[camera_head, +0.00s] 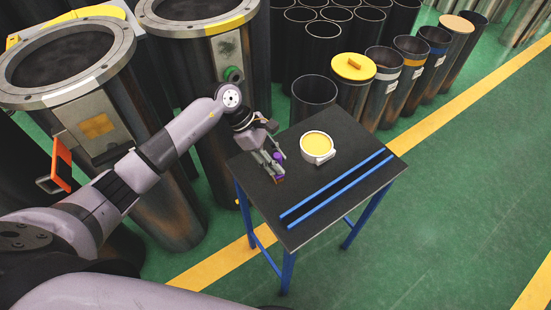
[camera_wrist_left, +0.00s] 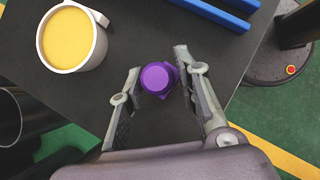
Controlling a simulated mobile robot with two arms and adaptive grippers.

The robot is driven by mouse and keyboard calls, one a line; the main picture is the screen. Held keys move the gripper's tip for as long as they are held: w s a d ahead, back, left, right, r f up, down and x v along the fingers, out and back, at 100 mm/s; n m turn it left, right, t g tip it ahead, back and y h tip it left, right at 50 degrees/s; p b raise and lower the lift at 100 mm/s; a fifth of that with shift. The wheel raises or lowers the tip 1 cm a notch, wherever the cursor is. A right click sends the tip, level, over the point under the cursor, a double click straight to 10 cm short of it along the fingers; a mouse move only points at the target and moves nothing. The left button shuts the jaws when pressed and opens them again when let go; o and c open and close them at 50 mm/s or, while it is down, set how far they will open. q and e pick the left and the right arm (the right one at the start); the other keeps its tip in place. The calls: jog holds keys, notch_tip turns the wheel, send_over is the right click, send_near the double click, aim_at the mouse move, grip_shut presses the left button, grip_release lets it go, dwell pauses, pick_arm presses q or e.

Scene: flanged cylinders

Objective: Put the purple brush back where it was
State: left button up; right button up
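The purple brush (camera_head: 277,157) is upright at the left side of the dark table top (camera_head: 330,127), with a brownish lower end near the surface. In the left wrist view its round purple top (camera_wrist_left: 157,77) lies between the fingertips of my left gripper (camera_wrist_left: 158,70). My left gripper reaches down around the brush in the head view (camera_head: 274,162). Its fingers stand apart, one on each side, very close to the brush. Whether they press on it is unclear. My right gripper is not in view.
A white cup with yellow contents (camera_head: 317,145) stands beside the brush. Two blue rails (camera_head: 335,185) lie along the table's front side. Large flanged cylinders (camera_head: 60,65) stand at left; a yellow-lidded cylinder (camera_head: 353,68) and several others stand behind. Green floor is clear at right.

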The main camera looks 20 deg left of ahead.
pick_arm(q)
jog(key=shift+o, duration=1.4)
jog(key=shift+r, duration=0.1)
jog(key=v, duration=1.2)
